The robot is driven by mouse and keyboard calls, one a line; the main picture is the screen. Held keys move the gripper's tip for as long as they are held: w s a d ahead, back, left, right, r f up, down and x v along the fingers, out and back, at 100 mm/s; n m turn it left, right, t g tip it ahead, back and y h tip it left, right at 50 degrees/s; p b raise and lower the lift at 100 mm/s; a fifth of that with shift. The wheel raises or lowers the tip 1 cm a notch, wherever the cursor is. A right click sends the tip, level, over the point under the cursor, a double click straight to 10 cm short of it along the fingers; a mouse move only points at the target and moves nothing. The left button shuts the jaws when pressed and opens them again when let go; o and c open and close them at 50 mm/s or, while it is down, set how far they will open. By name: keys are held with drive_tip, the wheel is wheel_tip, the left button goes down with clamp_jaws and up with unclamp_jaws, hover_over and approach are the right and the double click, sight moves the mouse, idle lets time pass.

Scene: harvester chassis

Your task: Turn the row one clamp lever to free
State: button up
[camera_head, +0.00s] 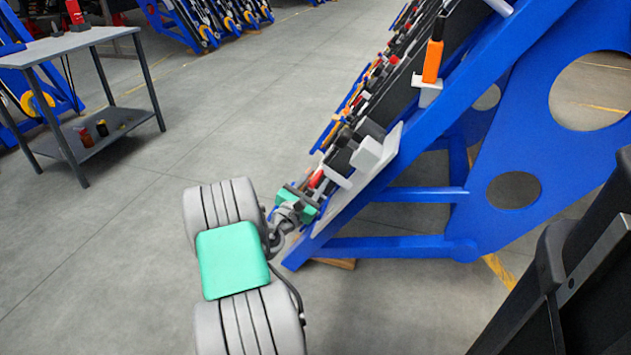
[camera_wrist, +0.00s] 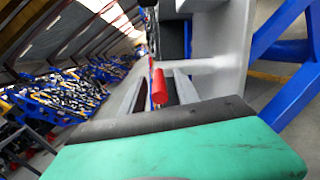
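A red lever handle (camera_head: 316,179) sits low on the sloped blue frame (camera_head: 370,195), beside a light grey block. My gripper (camera_head: 303,203), with green and dark finger parts, is just below and left of this handle. An orange lever handle (camera_head: 432,62) stands higher on the frame. No label shows which lever is row one.
The frame carries a dense row of parts along its sloped edge. A grey work table (camera_head: 85,40) with small items on its shelf stands at the left. A black structure (camera_head: 575,280) fills the lower right. The grey floor (camera_head: 180,120) between table and frame is clear.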

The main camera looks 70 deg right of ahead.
drive_tip(key=shift+w+a+f+b, duration=0.1)
drive_tip(key=shift+a+b, duration=0.05)
drive_tip(key=shift+a, duration=1.15)
drive_tip(key=shift+w+a+f+b, duration=0.1)
drive_tip(key=shift+w+a+f, duration=0.05)
drive_tip(key=shift+a, duration=1.1)
drive_tip(key=shift+w+a+f+b, duration=0.1)
drive_tip(key=shift+a+b, duration=0.05)
drive_tip(key=shift+a, duration=1.15)
